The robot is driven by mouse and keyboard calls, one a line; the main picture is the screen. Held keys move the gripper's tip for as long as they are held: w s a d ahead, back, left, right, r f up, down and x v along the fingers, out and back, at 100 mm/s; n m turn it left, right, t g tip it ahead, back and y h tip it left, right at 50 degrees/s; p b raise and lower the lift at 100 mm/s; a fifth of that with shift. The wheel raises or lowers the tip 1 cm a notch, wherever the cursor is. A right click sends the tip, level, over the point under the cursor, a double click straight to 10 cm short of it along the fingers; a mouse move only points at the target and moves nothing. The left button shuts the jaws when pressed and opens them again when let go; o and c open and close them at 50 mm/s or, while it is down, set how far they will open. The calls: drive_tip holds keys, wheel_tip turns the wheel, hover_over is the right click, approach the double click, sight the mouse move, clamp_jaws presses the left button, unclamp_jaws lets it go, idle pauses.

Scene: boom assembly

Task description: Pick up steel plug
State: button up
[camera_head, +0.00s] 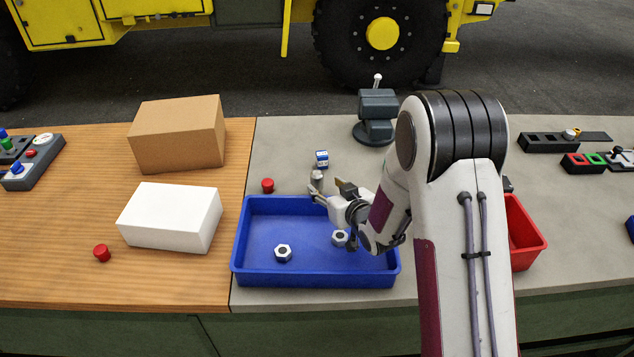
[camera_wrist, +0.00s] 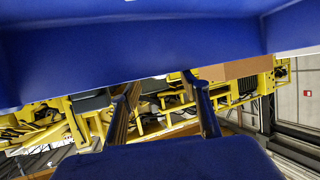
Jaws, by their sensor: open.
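The steel plug (camera_head: 317,178) is a small grey cylinder on the grey worktop, just behind the rear rim of the blue tray (camera_head: 249,266). My gripper (camera_head: 325,186) is open and low over the tray's rear rim, with its fingertips close to the plug. The head view does not show clearly whether a finger touches the plug or whether the plug lies between the fingers. In the wrist view, large blue surfaces fill the top and bottom, and I cannot make out the plug there.
A red cap (camera_head: 267,185) and a small blue-and-white part (camera_head: 321,158) stand near the plug. A vise (camera_head: 376,112) stands behind; a red bin (camera_head: 524,236) is right of my arm.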

sight(320, 179)
drive_tip(key=shift+x, duration=1.35)
drive_tip(key=shift+w, duration=0.1)
drive_tip(key=shift+r+x, duration=0.15)
drive_tip(key=shift+x, duration=1.1)
drive_tip(key=shift+r+x, duration=0.1)
drive_tip(key=shift+x, duration=1.1)
drive_tip(key=shift+w, duration=0.1)
clamp_jaws()
